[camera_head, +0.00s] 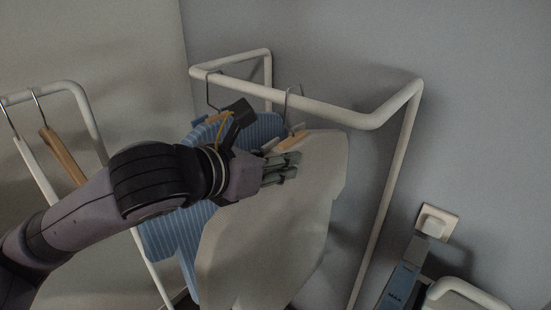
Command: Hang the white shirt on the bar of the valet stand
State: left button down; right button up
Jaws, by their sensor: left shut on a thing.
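The white shirt (270,235) hangs down in front of a blue striped shirt, on a hanger with a light wooden part (292,142) and a metal hook (286,112). The hook's top shows at the bar (310,107) of the white valet stand; I cannot tell for certain whether it rests on the bar. My left gripper (287,166) reaches in from the left and is shut at the top of the white shirt, just below the hanger's wooden part. The exact grip is hard to see. My right gripper is not in view.
The blue striped shirt (178,235) hangs from the bar's left part by its own hook. Another white rail (62,87) with hangers, one of them wooden (62,155), stands at left. A wall socket (436,222) and a blue-grey object (402,277) are at lower right.

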pick_arm(q)
jog(key=shift+f, duration=0.25)
jog(key=c, duration=1.2)
grip_release()
jog(key=shift+f, duration=0.1)
